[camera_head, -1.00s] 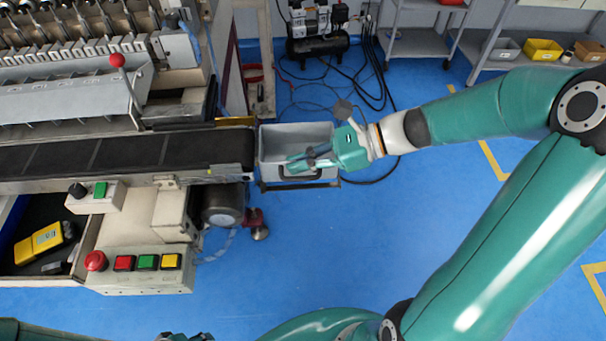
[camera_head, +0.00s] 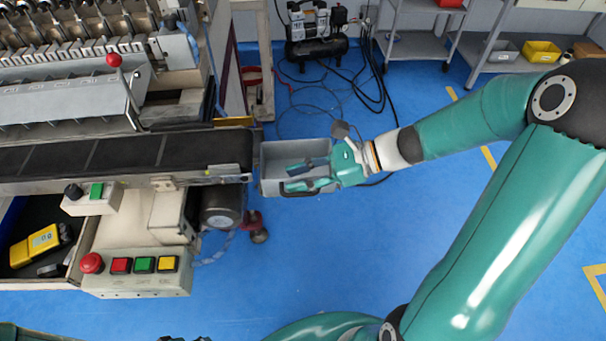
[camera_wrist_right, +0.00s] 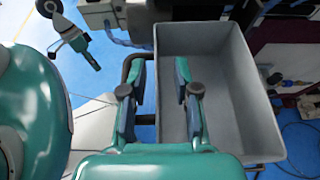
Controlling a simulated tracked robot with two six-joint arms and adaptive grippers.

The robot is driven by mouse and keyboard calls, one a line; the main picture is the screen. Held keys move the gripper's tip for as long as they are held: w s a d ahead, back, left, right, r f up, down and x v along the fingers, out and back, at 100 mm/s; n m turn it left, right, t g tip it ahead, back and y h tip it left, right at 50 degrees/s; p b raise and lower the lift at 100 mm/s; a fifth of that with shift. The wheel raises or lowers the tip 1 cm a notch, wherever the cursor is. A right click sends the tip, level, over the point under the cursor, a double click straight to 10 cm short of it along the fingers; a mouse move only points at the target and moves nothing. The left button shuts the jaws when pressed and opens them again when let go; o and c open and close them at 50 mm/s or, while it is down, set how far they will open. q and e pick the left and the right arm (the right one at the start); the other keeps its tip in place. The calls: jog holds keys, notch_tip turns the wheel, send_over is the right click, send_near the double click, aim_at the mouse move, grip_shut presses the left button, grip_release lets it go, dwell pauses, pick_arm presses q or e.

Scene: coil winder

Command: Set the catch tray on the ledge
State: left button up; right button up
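The grey catch tray (camera_head: 290,150) is at the right end of the conveyor, open side up, with a dark handle on its near wall. It fills the middle of the right wrist view (camera_wrist_right: 240,95). My right gripper (camera_head: 296,176) is at the near wall with its fingers spread apart. In the wrist view, one finger of the gripper (camera_wrist_right: 160,80) is outside the wall and the other is inside the tray. The ledge is mostly hidden by the tray, so contact under it cannot be seen. Only a dark bit of my left gripper (camera_head: 185,337) shows at the bottom edge.
The conveyor (camera_head: 120,152) of the coil winder ends just left of the tray. A motor (camera_head: 221,207) hangs below it, and a button box (camera_head: 140,280) stands nearer. A compressor (camera_head: 317,45) with loose cables is behind. The blue floor at the centre is clear.

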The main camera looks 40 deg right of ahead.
jog(key=shift+r, duration=0.1)
jog(key=shift+d, duration=0.15)
jog(key=v, duration=1.2)
jog(key=shift+p, duration=0.4)
